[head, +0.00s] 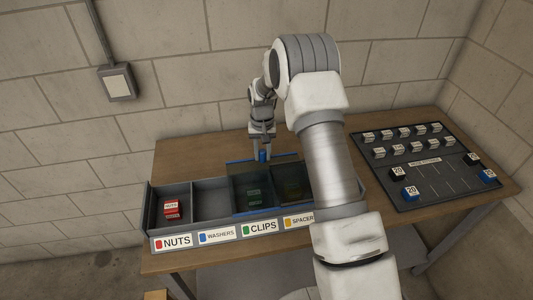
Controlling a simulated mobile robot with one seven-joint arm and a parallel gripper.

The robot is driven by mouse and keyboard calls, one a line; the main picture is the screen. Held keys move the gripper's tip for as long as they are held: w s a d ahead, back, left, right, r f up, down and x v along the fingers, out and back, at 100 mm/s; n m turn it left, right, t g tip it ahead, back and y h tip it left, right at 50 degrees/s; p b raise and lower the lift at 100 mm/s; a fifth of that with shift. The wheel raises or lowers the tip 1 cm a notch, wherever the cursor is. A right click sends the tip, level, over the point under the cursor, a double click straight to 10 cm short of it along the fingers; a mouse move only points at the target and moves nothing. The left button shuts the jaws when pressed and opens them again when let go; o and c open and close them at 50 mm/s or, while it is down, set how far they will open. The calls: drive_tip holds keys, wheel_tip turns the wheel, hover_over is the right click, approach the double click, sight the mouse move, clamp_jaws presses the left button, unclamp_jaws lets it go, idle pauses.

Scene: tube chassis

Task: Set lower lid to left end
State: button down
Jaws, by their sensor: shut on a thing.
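A dark see-through lid with blue edges (241,178) lies over the CLIPS compartment of the grey bin (150,208) and reaches right over the SPACER compartment, partly behind my arm. A blue upright knob (263,156) stands at the back of the bin. My gripper (262,149) is shut on this knob from above. I cannot tell clearly whether two lids lie over each other here. The NUTS compartment and the WASHERS compartment (210,196) at the left end are uncovered.
Red boxes (171,209) lie in the NUTS compartment; the WASHERS compartment looks empty. Green pieces (254,196) show dimly under the lid. A dark board (430,170) with several small labelled blocks lies on the table's right side. The wooden table (190,155) is bare behind the bin.

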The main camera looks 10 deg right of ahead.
drive_tip(key=a+b, duration=0.4)
drive_tip(key=a, duration=2)
drive_tip(key=shift+a, duration=0.2)
drive_tip(key=c, duration=0.6)
unclamp_jaws()
drive_tip(key=shift+a, duration=0.15)
wheel_tip(320, 180, up, 18)
drive_tip(key=shift+f, duration=0.25)
